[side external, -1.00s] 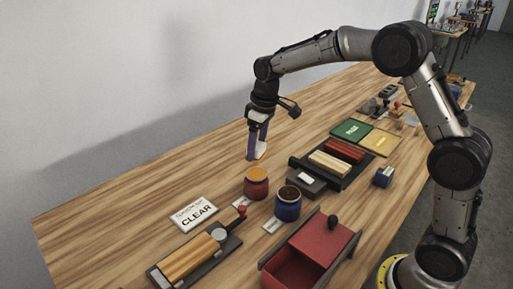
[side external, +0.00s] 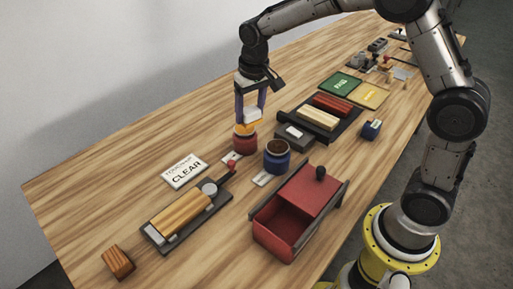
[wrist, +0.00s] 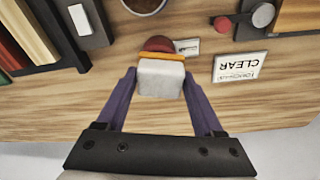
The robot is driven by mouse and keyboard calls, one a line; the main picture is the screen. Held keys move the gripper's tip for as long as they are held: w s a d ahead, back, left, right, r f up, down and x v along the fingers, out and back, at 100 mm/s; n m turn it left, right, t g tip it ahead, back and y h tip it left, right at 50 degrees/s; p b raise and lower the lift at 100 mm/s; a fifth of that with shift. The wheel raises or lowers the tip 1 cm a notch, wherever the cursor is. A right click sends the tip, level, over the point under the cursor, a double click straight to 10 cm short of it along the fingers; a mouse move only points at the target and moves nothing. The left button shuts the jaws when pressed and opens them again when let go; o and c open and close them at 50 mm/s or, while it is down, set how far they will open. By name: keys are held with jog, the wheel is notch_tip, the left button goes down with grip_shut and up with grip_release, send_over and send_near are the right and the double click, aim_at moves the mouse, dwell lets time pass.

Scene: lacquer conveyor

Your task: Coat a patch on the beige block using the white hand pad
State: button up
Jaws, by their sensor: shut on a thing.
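My gripper (side external: 250,104) is shut on the white hand pad (wrist: 160,80), its purple fingers on either side of it. The pad has an orange underside (wrist: 162,57) and is held directly over the red jar (side external: 245,145). In the side view the pad (side external: 252,115) is at the jar's mouth; I cannot tell whether it touches the orange contents. The beige block (side external: 318,117) lies in a dark tray beside a red block (side external: 332,104), to the right of my gripper. In the wrist view the beige block (wrist: 30,35) is at the upper left.
An open blue jar (side external: 277,158) stands in front of the red jar. A dark holder with a white top (side external: 293,131) is beside the tray (side external: 350,123).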

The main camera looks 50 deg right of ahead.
jog(key=shift+r+m, duration=0.1)
jog(key=shift+m, duration=0.8)
jog(key=shift+w+r+m, duration=0.2)
jog(key=shift+r+m, duration=0.1)
jog(key=w+a+m, duration=0.1)
jog(key=w+a, duration=0.1)
jog(key=a, duration=0.4)
jog(key=n, duration=0.4)
send_over(162, 222)
jog(key=f, duration=0.2)
jog(key=shift+s+d+f, duration=0.1)
jog(key=shift+s+f, duration=0.05)
jog(key=shift+f, duration=1.45)
jog(key=shift+s+f, duration=0.1)
jog(key=shift+f, duration=1.45)
jog(key=shift+d+f+m, duration=0.3)
jog(key=shift+d+f, duration=0.2)
jog(key=shift+f, duration=0.15)
jog(key=shift+d, duration=4.5)
jog(key=shift+a, duration=4.9)
jog(key=shift+a+r, duration=0.1)
jog(key=shift+a, duration=0.15)
notch_tip(162, 222, up, 8)
